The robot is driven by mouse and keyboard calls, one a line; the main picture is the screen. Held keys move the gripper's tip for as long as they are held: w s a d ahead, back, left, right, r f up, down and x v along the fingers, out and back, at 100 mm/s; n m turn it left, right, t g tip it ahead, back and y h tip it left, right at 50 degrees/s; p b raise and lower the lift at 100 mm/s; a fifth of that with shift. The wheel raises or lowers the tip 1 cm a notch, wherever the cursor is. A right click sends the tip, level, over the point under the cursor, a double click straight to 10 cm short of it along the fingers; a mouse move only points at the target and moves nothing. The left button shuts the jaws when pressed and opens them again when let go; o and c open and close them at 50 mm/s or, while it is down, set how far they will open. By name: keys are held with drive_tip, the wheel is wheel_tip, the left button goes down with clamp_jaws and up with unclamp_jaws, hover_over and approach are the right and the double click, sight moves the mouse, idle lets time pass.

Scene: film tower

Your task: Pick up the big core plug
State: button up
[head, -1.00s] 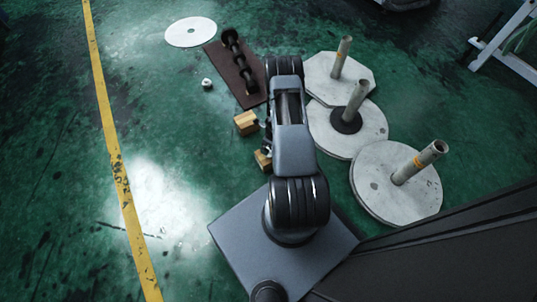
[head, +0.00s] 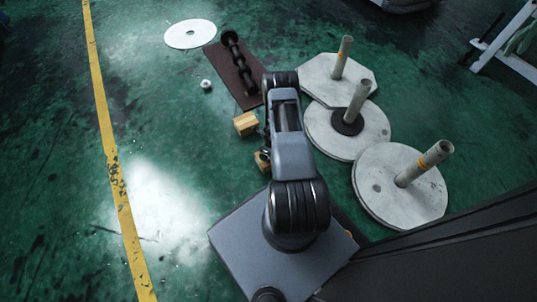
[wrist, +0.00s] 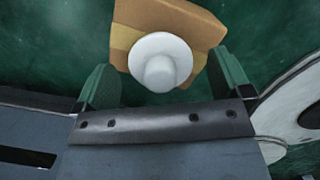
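In the wrist view a white core plug (wrist: 159,63) with a round flange and a short knob faces the camera, in front of a wooden block (wrist: 183,18). I take it for the big core plug. My gripper (wrist: 164,76) is open, with one green-looking finger on each side of the plug and a visible gap at both sides. I cannot tell whether the plug rests on the block. In the head view my gripper is mostly hidden by my arm, beside the nearer wooden block (head: 262,166). The plug is not clearly visible there.
Another wooden block (head: 246,123) lies just beyond. A small whitish piece (head: 206,84) sits on the floor to the left. A dark mat (head: 228,62) holds a dark bar. Several pale discs with posts (head: 400,195) stand at the right. The left floor is clear.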

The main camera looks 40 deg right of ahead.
drive_tip(key=c, duration=1)
drive_tip(key=shift+o, duration=0.2)
